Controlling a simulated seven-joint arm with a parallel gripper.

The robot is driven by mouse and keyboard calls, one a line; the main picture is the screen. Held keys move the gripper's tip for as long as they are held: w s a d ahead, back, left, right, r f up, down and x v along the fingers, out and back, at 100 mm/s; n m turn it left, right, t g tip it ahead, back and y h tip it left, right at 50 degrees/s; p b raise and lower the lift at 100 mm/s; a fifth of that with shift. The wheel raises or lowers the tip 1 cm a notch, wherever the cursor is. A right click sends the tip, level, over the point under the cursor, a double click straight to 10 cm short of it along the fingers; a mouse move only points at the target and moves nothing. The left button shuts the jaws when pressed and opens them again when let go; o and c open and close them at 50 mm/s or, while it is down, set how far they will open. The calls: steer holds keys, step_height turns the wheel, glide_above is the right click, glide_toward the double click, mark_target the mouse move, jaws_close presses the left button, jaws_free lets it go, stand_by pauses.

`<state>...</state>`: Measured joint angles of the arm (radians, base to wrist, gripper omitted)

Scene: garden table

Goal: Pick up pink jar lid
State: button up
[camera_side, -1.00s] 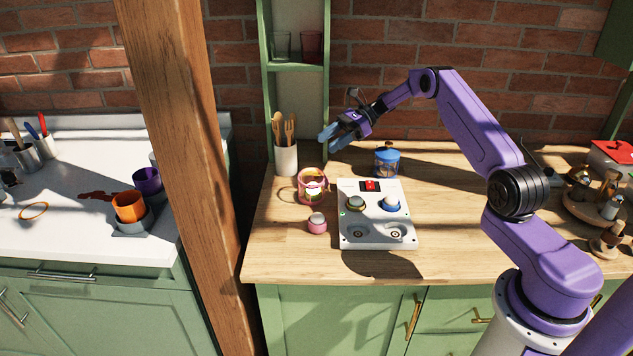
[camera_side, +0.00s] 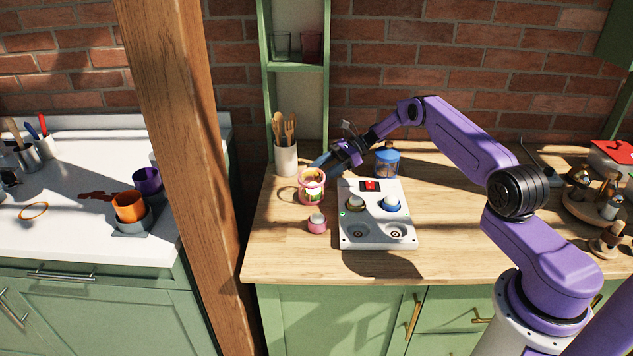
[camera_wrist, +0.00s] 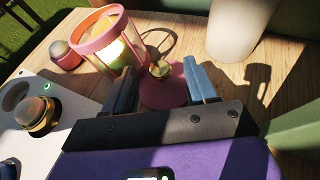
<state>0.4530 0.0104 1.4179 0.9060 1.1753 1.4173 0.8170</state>
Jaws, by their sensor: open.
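The pink jar lid (camera_wrist: 163,92) is a flat pink disc with a gold knob, lying on the wooden counter in the wrist view. My gripper (camera_wrist: 162,84) is open, with one blue-grey finger on each side of the lid's knob. Whether the fingers touch the lid cannot be told. In the side view my gripper (camera_side: 319,163) is low, just behind the pink-framed glass jar (camera_side: 312,188), and the lid is not visible there. The jar stands close by the lid, at upper left in the wrist view (camera_wrist: 108,40).
A utensil pot (camera_side: 286,160) stands behind the jar. A white panel with knobs (camera_side: 377,222), a small pink pot (camera_side: 317,224) and a blue jar (camera_side: 387,163) are near. The counter's front left corner (camera_side: 270,255) is clear.

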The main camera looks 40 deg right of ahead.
mark_target(312, 177)
steer(key=shift+x, duration=2.2)
jaws_close()
